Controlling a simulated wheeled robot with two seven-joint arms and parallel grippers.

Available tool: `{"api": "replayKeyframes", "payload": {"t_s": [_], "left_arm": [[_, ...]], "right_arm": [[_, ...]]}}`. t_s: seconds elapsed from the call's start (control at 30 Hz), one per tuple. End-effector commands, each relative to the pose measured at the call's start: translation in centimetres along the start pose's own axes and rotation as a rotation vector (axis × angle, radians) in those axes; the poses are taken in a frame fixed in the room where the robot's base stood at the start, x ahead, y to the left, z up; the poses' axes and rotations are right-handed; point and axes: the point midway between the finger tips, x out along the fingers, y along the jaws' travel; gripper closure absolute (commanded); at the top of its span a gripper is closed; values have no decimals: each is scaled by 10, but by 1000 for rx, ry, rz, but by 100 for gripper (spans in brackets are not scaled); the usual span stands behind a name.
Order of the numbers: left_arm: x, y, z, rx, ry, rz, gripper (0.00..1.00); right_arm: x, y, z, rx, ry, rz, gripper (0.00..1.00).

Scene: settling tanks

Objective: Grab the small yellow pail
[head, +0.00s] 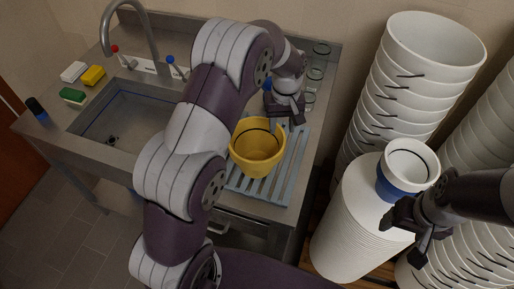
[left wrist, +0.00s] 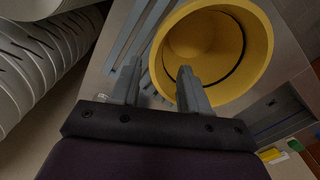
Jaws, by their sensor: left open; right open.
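The small yellow pail (head: 257,152) stands upright on the slatted drainboard right of the sink. It also shows in the left wrist view (left wrist: 255,45), where I look into its open mouth, with a dark line around the inside. My left gripper (head: 285,115) is open at the pail's far right side in the head view. In the left wrist view my left gripper (left wrist: 157,75) has one finger overlapping the pail's near rim and the other outside it; I cannot tell whether either touches. My right gripper (head: 412,228) is open and empty, beside the white bucket stacks.
A white-and-blue pail (head: 408,165) sits on a white stack (head: 360,215) near my right gripper. Tall stacks of white buckets (head: 428,50) stand behind.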

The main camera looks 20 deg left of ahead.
Motion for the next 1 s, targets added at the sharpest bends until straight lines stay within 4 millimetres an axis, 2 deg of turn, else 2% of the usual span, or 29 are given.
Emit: {"api": "replayKeyframes", "payload": {"t_s": [0.13,0.23,0.37,0.6,0.63,0.73,0.77,1.0], "left_arm": [[13,1,2,1,-2,-1,55],[31,3,4,2,-3,-2,55],[54,3,3,1,-1,0,55],[60,4,2,2,3,2,55],[60,4,2,2,3,2,61],[60,4,2,2,3,2,94],[60,4,2,2,3,2,100],[60,4,2,1,3,2,100]], "right_arm": [[-13,0,-1,0,-1,0,26],[-28,0,-3,0,-1,0,26],[-31,0,-4,0,-1,0,26],[-30,0,-3,0,-1,0,26],[-29,0,-3,0,-1,0,26],[-29,0,-3,0,-1,0,26],[-29,0,-3,0,-1,0,26],[-30,0,-3,0,-1,0,26]]}}
